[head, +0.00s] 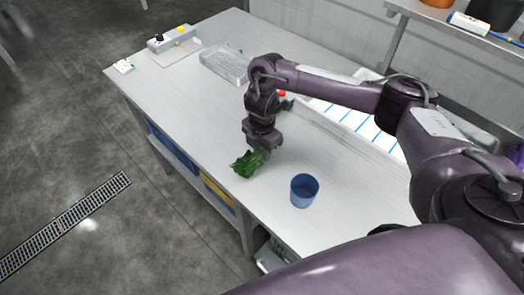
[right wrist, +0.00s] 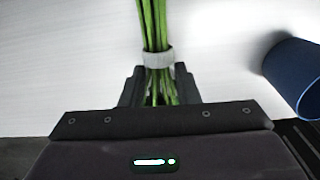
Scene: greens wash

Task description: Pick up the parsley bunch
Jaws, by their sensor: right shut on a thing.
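The parsley bunch (head: 246,164) shows as dark green leaves low over the metal table, left of the blue cup, in the head view. In the right wrist view its green stems (right wrist: 154,25) are tied with a pale band (right wrist: 158,58). My right gripper (head: 260,151) is shut on the stems near the band, and its fingers (right wrist: 158,92) show on both sides of them. I cannot tell whether the leaves touch the table. My left gripper is not in view.
A blue cup (head: 304,190) stands close to the right of the bunch; it also shows in the right wrist view (right wrist: 295,75). A wire basket (head: 224,63) and a control box (head: 172,39) are farther back. A blue-striped white area (head: 365,125) lies behind my arm.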

